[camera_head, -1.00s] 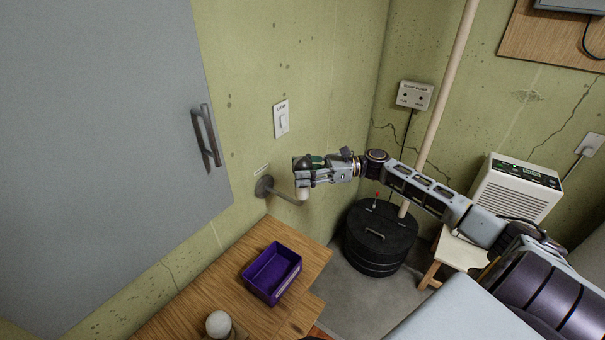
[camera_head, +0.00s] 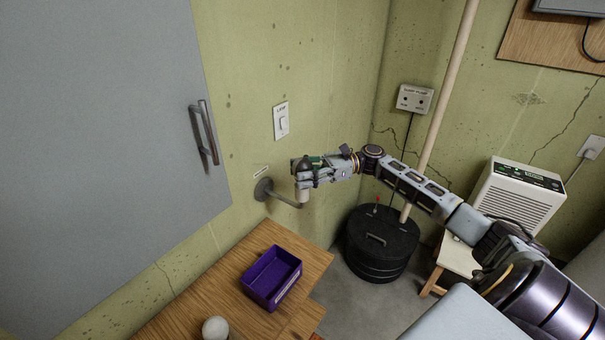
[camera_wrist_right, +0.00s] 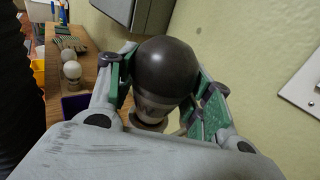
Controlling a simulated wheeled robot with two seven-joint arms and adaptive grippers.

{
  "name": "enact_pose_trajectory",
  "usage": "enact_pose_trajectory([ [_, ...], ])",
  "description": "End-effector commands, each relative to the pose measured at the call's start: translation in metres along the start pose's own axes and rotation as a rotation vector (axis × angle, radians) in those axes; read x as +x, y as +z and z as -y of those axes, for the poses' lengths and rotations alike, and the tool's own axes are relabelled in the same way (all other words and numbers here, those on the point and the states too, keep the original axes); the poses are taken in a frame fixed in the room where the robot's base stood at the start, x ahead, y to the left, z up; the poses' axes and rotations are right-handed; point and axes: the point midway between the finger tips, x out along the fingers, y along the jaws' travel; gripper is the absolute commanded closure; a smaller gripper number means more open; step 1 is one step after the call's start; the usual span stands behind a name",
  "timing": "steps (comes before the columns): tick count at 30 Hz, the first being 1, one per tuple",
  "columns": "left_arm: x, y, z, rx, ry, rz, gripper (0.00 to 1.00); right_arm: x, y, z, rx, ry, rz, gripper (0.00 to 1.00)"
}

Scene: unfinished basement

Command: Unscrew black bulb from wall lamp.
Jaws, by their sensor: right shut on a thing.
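The wall lamp (camera_head: 283,198) is a grey arm fixed to the green wall by a round plate, with a pale socket (camera_head: 302,195) at its end. My right gripper (camera_head: 305,170) is at the socket, its fingers around the bulb. In the right wrist view the black bulb (camera_wrist_right: 165,68) sits between the two green-padded fingers of my right gripper (camera_wrist_right: 165,90), which is shut on it. The bulb's base meets the pale socket below; I cannot tell how far it is threaded. My left gripper is not in view.
A purple bin (camera_head: 272,278) stands on the wooden table (camera_head: 232,290), with a white bulb (camera_head: 215,328) near the front edge. A grey cabinet (camera_head: 100,130) hangs at left. A light switch (camera_head: 281,121) is above the lamp. A black lidded pit (camera_head: 380,250) stands right.

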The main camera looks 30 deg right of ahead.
Motion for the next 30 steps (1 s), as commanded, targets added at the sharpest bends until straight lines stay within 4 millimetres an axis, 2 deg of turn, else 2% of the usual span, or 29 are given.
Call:
enact_pose_trajectory([
  [30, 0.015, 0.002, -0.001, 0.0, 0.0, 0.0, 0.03, 0.001, 0.0, 0.0, -0.001, 0.22, 0.002, 0.73],
])
